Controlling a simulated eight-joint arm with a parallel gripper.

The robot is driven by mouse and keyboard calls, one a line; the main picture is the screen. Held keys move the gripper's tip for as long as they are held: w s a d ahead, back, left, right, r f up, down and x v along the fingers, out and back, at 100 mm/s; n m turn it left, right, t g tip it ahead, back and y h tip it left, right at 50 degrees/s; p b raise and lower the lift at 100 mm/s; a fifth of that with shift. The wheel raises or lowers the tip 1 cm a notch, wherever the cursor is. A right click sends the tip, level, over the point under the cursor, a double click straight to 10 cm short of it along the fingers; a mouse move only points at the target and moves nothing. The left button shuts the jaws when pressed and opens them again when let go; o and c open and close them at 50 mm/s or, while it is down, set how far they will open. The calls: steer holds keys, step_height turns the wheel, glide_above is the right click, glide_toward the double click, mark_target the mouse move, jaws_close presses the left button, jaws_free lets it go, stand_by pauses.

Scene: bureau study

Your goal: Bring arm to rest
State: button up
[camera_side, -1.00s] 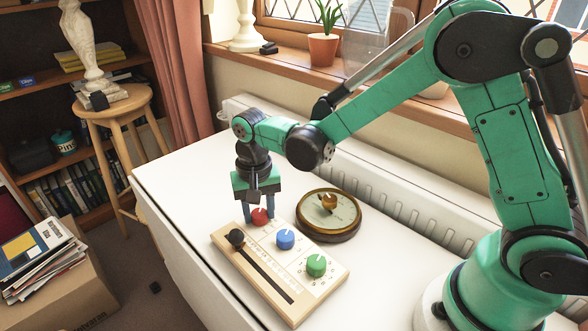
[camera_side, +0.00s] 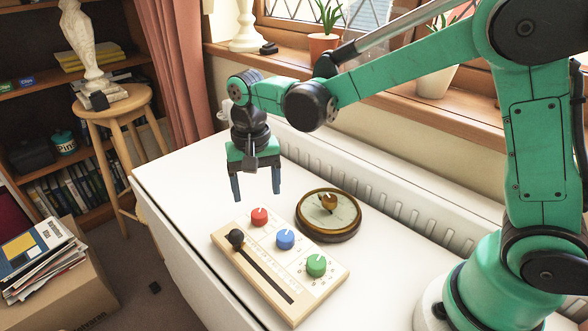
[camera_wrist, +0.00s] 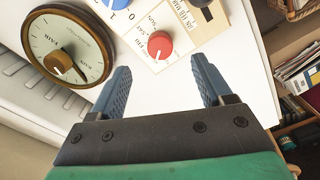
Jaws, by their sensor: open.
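My gripper (camera_side: 256,190) is open and empty in the side view. It hangs above the white table, a little above and behind the red knob (camera_side: 259,217). In the wrist view its two fingers (camera_wrist: 162,88) stand apart with nothing between the tips, and the red knob (camera_wrist: 160,45) shows just beyond them. My arm reaches in from the right in the side view. The wooden control board (camera_side: 335,277) carries the red knob, a blue knob (camera_side: 285,239), a green knob (camera_side: 317,265) and a black slider knob (camera_side: 236,238) at the left end of its slot.
A round brass-rimmed dial (camera_side: 329,231) lies beside the board on the white table (camera_side: 185,190). A radiator (camera_side: 400,206) runs along the back edge below the windowsill with plants. A stool (camera_side: 112,105) with a bust and a cardboard box (camera_side: 70,295) stand left.

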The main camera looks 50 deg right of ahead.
steer(key=s+d+r+n+t, duration=0.5)
steer(key=s+d+t, duration=0.2)
steer(key=s, duration=0.2)
steer(key=shift+s+r+n, duration=0.3)
steer(key=shift+n, duration=0.1)
